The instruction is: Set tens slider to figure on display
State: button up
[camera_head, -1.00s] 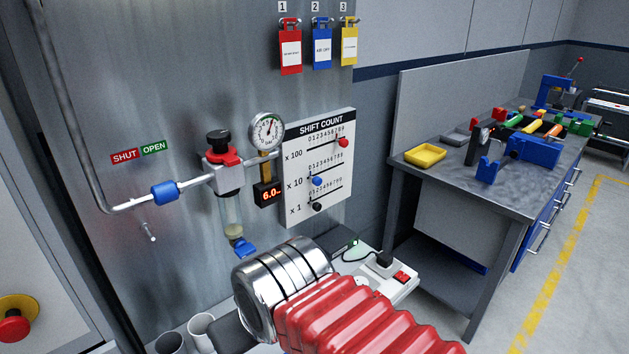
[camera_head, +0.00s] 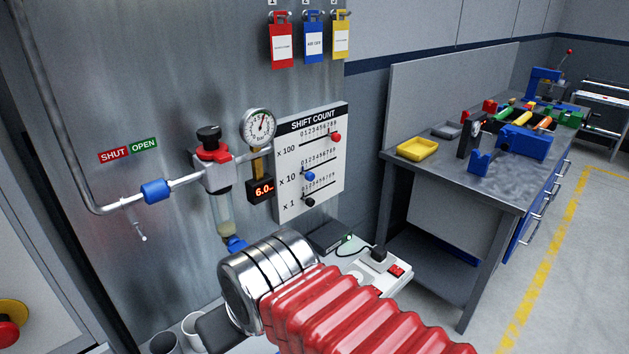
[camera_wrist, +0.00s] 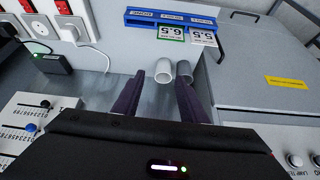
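The white SHIFT COUNT board (camera_head: 290,207) on the metal panel has three slider rows. The tens slider (camera_head: 309,176), a blue knob in the x 10 row, sits near the low end of its scale; its exact figure is too small to tell. It also shows at the left edge of the wrist view (camera_wrist: 30,128). The small display (camera_head: 262,190) left of the board glows orange and reads about 6.0. My gripper (camera_wrist: 160,80) is open and empty, its dark fingers apart, to the right of the board in the wrist view. In the head view its fingers are not clear.
The red x 100 knob (camera_head: 336,138) and black x 1 knob (camera_head: 310,202) flank the blue one. A gauge (camera_head: 258,127) and valve pipe stand left. Below are a socket strip (camera_head: 375,270) and cups (camera_wrist: 163,70). A workbench (camera_head: 470,180) stands right.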

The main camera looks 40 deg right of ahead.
jog(key=w+d+f+m+t+y, duration=0.3)
jog(key=w+d+m+y, duration=0.65)
jog(key=m, duration=1.15)
jog(key=d+r+m+t+h, duration=0.2)
jog(key=d+m+t+h, duration=0.2)
jog(key=d+m, duration=0.4)
jog(key=d+r+m+t+h, duration=0.3)
jog(key=d+m+t+h, duration=0.2)
jog(key=d, duration=1.4)
jog(key=w+m+h, duration=0.1)
jog(key=m, duration=0.2)
jog(key=shift+d+m, duration=0.3)
jog(key=shift+m, duration=0.1)
